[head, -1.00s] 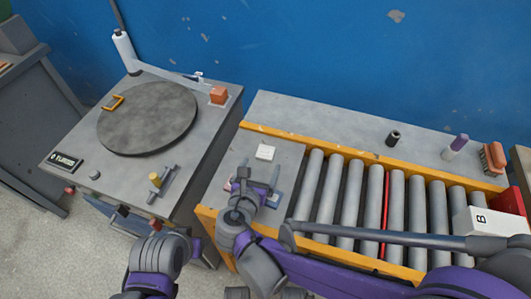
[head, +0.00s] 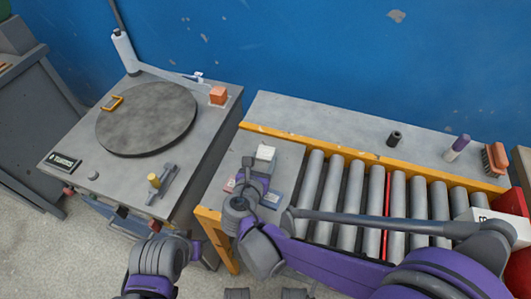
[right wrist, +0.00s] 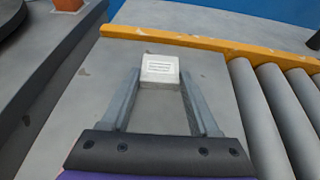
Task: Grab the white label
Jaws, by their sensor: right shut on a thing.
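The white label (head: 265,152) is a small pale block with printed lines on its face. It is at the far end of the grey plate (head: 287,160), left of the rollers. My right gripper (head: 260,165) is shut on it, one finger on each side. The right wrist view shows the label (right wrist: 159,71) between the fingertips of the right gripper (right wrist: 161,84). Whether it is clear of the plate I cannot tell. My left arm shows at the bottom of the head view, but I do not make out its gripper.
A bench with a round turntable (head: 146,118) stands left.

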